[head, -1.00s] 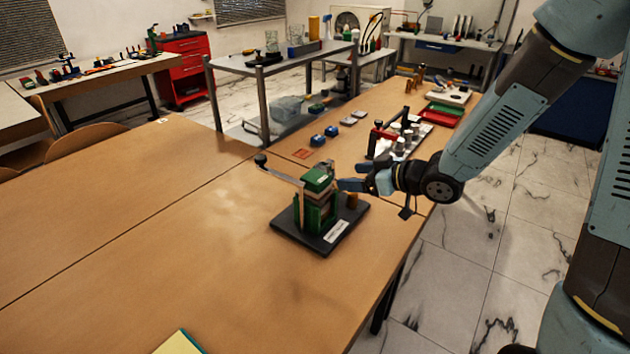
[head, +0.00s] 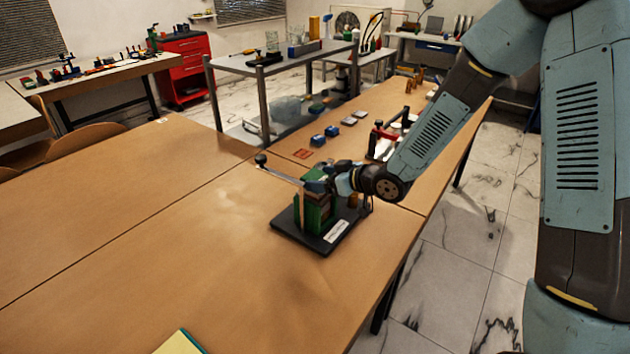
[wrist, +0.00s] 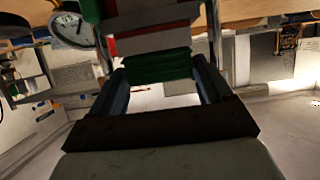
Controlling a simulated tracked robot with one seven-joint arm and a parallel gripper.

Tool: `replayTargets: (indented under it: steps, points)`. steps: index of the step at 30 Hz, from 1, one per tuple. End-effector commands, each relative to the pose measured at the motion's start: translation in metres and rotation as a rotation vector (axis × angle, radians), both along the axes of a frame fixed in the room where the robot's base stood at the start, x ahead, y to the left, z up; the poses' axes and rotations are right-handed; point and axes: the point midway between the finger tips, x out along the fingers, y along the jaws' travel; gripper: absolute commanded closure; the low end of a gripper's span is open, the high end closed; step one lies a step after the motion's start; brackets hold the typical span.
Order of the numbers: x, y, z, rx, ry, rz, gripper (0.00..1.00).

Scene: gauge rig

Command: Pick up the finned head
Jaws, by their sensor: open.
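The finned head (wrist: 158,68) is a green ridged block in the wrist view, at the top of a green rig (head: 314,213) on a dark base plate. In the head view my gripper (head: 322,183) is at the rig's top and mostly hides the finned head. In the wrist view my gripper (wrist: 160,78) is open, with one finger on each side of the green block. A gap shows by the fingers' inner faces; I cannot tell whether either touches. Pale, red and grey layers show beyond the green block.
A lever with a black knob (head: 261,160) sticks out left from the rig. A round dial (wrist: 72,30) shows in the wrist view. Blue blocks (head: 324,135) and a red-handled item (head: 384,137) lie behind.

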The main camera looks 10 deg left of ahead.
Motion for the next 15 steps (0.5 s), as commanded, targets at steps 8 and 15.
replayTargets:
  steps: [8,15]
  points:
    - [0.0011,0.0012,-0.0008,0.0,0.0,-0.001,0.22]
    - [0.0011,0.0008,-0.0008,-0.001,0.0,-0.001,0.45]
